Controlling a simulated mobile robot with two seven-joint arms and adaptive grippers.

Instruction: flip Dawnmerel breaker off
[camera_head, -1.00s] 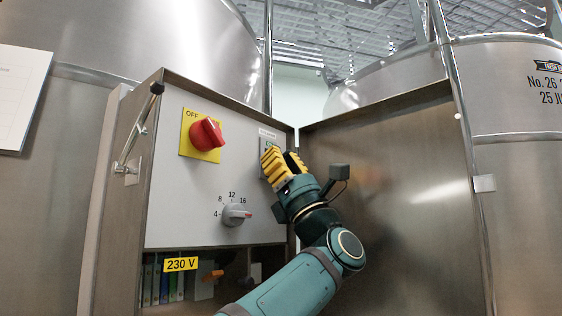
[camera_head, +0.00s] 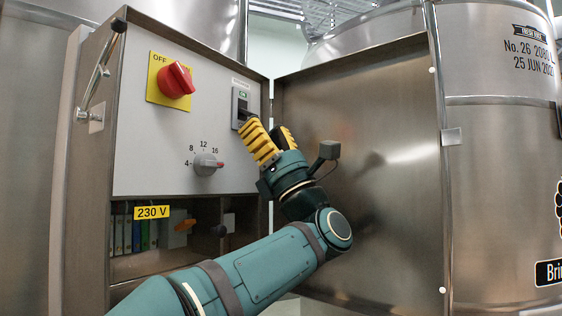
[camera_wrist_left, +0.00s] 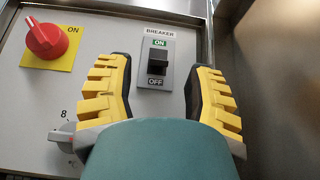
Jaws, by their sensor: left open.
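The breaker (camera_head: 241,105) is a small grey plate with a black toggle, at the right edge of the control panel. In the left wrist view the breaker (camera_wrist_left: 156,60) is headed BREAKER, with a green ON label above the toggle and OFF below. I cannot tell for certain which way the toggle is set. My left gripper (camera_head: 266,137) is open and empty, with its yellow-ribbed fingers just below and right of the breaker in the head view. In the wrist view the breaker appears between the two fingers. No contact shows. My right gripper is out of view.
The grey panel (camera_head: 140,125) also carries a red rotary switch (camera_head: 175,80) on a yellow plate and a grey dial (camera_head: 208,165). The open steel cabinet door (camera_head: 380,130) stands close right of my gripper. A 230 V compartment (camera_head: 152,212) lies below. Steel vats stand behind.

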